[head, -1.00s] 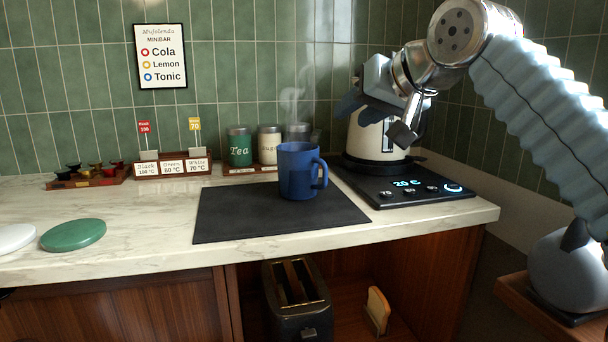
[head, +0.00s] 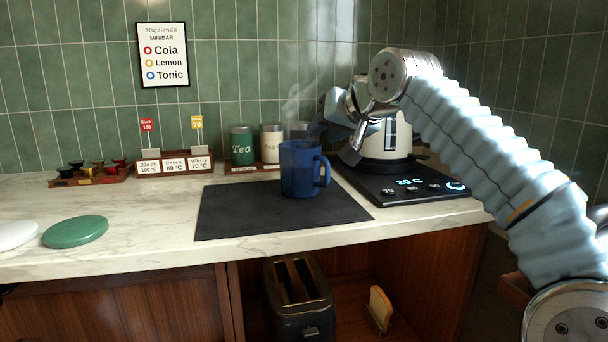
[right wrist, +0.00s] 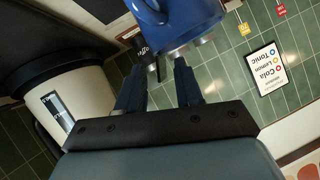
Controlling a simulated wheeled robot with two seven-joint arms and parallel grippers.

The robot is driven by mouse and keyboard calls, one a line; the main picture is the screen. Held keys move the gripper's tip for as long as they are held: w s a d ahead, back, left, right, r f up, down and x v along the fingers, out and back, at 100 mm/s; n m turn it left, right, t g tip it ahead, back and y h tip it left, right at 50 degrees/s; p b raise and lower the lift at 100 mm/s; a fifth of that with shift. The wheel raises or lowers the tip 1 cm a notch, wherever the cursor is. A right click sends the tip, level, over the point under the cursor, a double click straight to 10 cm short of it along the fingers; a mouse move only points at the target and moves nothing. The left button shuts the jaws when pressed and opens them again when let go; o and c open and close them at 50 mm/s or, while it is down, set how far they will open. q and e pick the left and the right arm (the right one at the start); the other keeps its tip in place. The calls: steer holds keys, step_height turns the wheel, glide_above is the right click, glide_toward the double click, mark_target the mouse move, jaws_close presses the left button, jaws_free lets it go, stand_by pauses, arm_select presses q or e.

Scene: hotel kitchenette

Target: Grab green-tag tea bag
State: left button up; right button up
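No green tag shows in any view. The tea box (head: 174,165) on the counter has slots labelled Black, Green and White. A red tag (head: 147,124) stands above the Black slot and a yellow tag (head: 196,122) above the White slot; none stands above Green. A steaming blue mug (head: 299,168) stands on the dark mat; its contents are hidden. My right gripper (head: 335,136) is behind and right of the mug, in front of the kettle. In the right wrist view its fingers (right wrist: 158,82) are apart and empty, with the mug (right wrist: 181,22) beyond them. My left gripper is out of view.
The kettle (head: 376,137) stands on its black base (head: 405,186) at the right. Tea and sugar canisters (head: 242,146) stand behind the mug. A capsule tray (head: 88,177) is at the left, and a green disc (head: 75,231) lies near the front edge. The mat (head: 240,218) is clear left of the mug.

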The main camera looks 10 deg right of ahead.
jaws_close()
stand_by(0.4)
